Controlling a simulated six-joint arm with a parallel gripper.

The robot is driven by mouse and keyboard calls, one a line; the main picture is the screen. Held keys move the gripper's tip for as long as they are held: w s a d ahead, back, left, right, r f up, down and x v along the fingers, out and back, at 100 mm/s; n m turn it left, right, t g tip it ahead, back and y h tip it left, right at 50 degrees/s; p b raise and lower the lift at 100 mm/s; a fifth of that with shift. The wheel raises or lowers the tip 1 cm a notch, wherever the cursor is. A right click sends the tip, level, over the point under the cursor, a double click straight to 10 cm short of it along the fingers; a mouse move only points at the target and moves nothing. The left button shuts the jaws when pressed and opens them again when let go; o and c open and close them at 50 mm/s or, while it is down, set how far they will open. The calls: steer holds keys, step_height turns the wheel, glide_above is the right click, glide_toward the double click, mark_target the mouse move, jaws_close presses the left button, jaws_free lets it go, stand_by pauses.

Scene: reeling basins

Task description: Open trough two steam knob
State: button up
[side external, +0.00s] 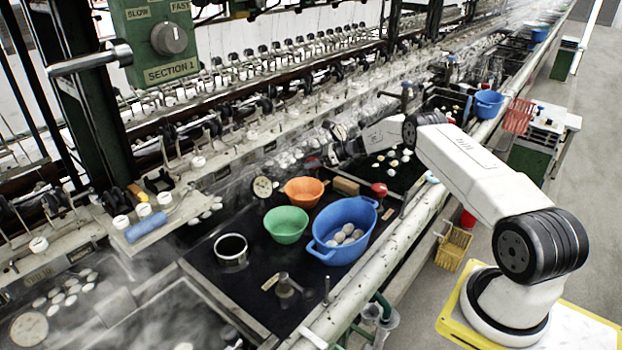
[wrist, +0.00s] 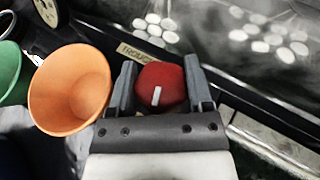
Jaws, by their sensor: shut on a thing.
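A red steam knob (wrist: 161,86) with a white pointer mark sits between my gripper's (wrist: 162,92) two grey fingers in the wrist view. The fingers are shut on its sides. The white mark runs nearly straight up and down in that view, leaning slightly. In the side view my gripper (side external: 326,154) is low over the far side of the bench, beside a small red shape (side external: 312,162) that appears to be this knob. A label plate (wrist: 140,55) lies just beyond the knob; its text is too small to read surely, so I cannot tell the trough number.
An orange bowl (side external: 304,191) stands close beside my gripper, with a green bowl (side external: 286,224) next to it. A blue basin (side external: 342,230) holds several pale cocoons. Another red knob (side external: 379,188) stands nearer the front pipe. Steaming water with floating cocoons (wrist: 270,35) lies beyond the label.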

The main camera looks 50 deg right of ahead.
steer(key=shift+w+r+n+g+y, duration=0.15)
steer(key=shift+n+g+y, duration=0.15)
steer(key=shift+n+y, duration=0.2)
steer(key=o, duration=1.3)
steer(key=shift+s, duration=0.2)
steer(key=shift+s+d, duration=0.1)
steer(key=shift+d, duration=0.05)
steer(key=shift+v, duration=3.7)
steer(key=shift+r, duration=0.1)
